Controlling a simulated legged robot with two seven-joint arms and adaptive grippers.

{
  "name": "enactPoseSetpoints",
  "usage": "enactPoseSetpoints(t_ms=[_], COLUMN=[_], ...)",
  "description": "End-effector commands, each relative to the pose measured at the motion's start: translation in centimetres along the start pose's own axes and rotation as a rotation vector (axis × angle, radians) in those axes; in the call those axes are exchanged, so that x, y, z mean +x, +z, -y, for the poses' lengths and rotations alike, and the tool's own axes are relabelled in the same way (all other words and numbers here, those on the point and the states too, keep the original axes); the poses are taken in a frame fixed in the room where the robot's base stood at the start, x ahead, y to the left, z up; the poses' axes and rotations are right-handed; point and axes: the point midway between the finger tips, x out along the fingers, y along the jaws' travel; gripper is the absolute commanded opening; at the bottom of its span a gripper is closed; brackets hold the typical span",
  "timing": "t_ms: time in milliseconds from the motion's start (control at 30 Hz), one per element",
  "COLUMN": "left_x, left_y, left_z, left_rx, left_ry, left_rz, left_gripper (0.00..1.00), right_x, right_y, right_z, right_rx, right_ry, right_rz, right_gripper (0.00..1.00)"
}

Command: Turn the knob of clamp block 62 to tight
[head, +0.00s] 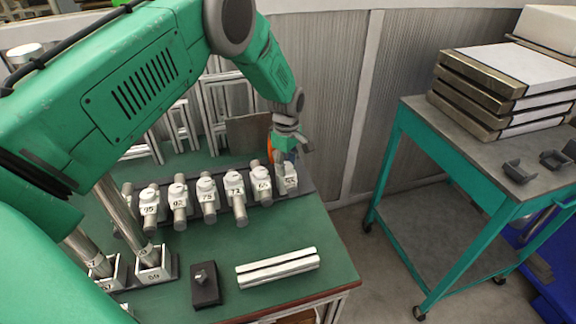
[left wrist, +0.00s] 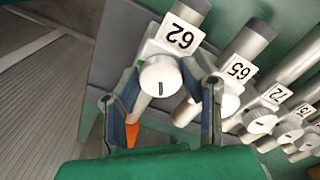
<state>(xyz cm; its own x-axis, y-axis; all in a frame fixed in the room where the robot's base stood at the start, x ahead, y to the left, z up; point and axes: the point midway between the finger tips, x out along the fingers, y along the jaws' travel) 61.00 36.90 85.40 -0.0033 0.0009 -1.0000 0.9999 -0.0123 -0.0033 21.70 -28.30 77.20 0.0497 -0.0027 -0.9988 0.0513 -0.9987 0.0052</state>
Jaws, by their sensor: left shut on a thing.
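Clamp block 62 (head: 287,184) is a pale block at the right end of the row, partly hidden under my left gripper (head: 282,152) in the head view. In the left wrist view its number plate (left wrist: 180,37) reads 62. Its round white knob (left wrist: 160,77) has a short dark line that looks roughly upright in the picture. My left gripper (left wrist: 165,80) has one finger on each side of this knob and is shut on it. A small green mark and an orange patch show near it. My right gripper is not in view.
Block 65 (left wrist: 233,80) stands close beside, followed by several more along the row. On the green bench (head: 215,248) lie a white bar (head: 278,267) and a dark block (head: 206,285). A teal cart (head: 420,145) with stacked cases stands at the right.

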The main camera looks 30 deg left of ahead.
Motion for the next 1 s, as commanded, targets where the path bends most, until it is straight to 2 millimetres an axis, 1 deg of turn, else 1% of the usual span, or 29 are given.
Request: enactPoseSetpoints(t_ms=[33,1000], left_x=[-0.04,-0.19], left_y=[-0.39,-0.47], left_z=[-0.07,-0.42], left_rx=[0.041,0.962], left_ry=[0.003,0.009], left_rz=[-0.006,-0.01], left_gripper=[0.07,0.07], right_x=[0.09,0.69], right_y=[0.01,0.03], right_z=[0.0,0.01], right_rx=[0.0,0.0], right_ry=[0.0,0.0], right_rz=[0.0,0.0], right_gripper=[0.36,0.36])
